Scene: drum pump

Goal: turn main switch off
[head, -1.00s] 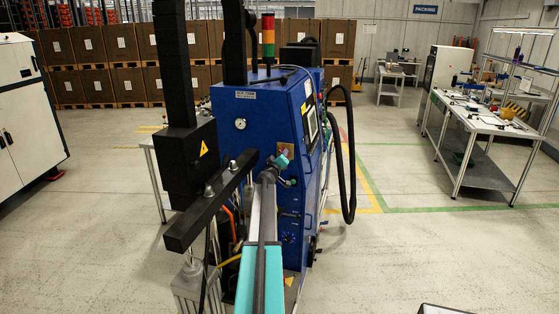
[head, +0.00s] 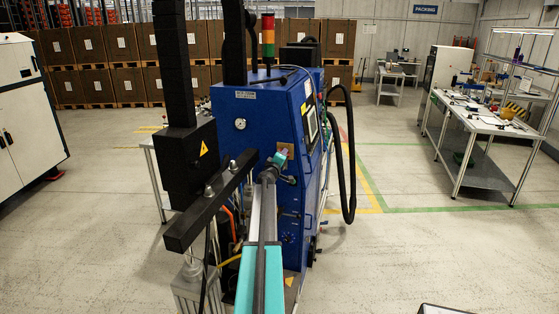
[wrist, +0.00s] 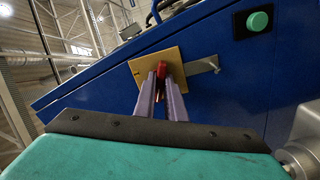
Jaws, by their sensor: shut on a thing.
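The main switch (wrist: 162,69) shows in the wrist view as a red handle on a yellow plate (wrist: 142,72), mounted on the blue cabinet's face. My gripper (wrist: 163,78) has its two narrow fingers shut on the red handle. The fingers hide much of the handle, so its exact angle is hard to tell. In the head view my arm reaches forward to the blue cabinet (head: 245,125), and the switch cannot be made out there.
A green round button (wrist: 258,21) on a dark plate sits right of the switch. A grey metal strip (wrist: 202,66) lies beside the yellow plate. A black hose (head: 349,180) hangs at the cabinet's right. A workbench (head: 480,125) stands at right, with open floor between.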

